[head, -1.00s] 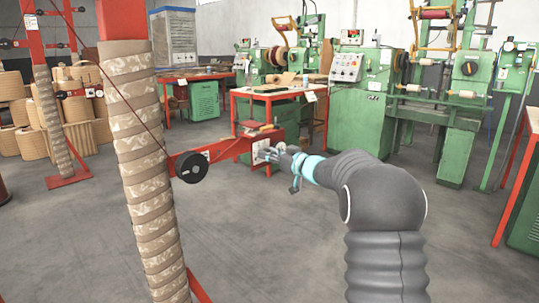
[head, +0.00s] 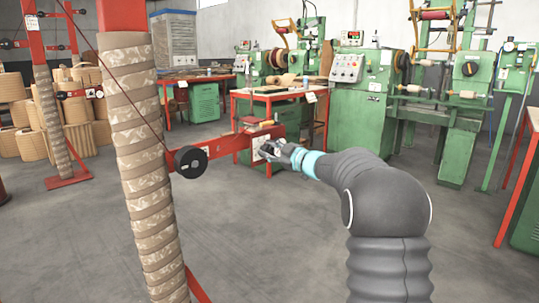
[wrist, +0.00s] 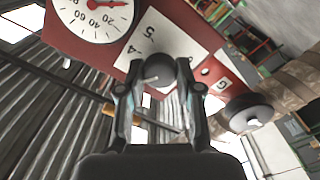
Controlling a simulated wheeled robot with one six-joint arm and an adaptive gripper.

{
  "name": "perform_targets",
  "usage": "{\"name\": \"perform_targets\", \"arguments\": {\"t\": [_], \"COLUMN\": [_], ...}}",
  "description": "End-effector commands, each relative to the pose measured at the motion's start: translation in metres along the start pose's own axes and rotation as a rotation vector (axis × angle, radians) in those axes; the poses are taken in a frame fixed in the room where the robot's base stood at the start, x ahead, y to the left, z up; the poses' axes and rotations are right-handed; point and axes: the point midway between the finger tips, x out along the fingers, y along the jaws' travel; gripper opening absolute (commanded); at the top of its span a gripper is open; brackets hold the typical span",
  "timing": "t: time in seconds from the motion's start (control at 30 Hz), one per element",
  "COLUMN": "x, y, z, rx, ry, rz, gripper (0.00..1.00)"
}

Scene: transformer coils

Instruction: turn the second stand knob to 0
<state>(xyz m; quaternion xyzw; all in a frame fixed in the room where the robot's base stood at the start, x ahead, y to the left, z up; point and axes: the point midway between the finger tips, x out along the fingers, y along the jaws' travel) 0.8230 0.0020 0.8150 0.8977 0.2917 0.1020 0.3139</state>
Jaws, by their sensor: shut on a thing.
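The stand's red arm (head: 222,148) reaches out from the wrapped column. Its end carries a white plate (wrist: 150,42) with the numbers 4 and 5 visible. A round grey knob (wrist: 158,70) sits on this plate, between my fingertips. My gripper (wrist: 157,84) is shut on the knob, a finger on each side. In the head view my gripper (head: 270,151) meets the end of the red arm and hides the knob. The fingers cover part of the plate, so I cannot read the knob's setting.
A dial gauge (wrist: 93,14) with a red needle is beside the plate. A black wheel (head: 190,162) is on the red arm near the wrapped column (head: 145,170). A red table (head: 270,96) and green machines (head: 360,110) stand behind. Grey floor is open below.

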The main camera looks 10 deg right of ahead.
Motion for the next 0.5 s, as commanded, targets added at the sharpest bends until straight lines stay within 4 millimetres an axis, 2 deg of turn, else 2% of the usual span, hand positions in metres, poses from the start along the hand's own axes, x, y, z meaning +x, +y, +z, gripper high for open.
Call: {"name": "perform_targets", "arguments": {"t": [0.5], "x": [-0.0001], "y": [-0.0035], "z": [0.0026], "rx": [-0.492], "ry": [0.001], "rz": [0.001], "gripper": [0.0]}}
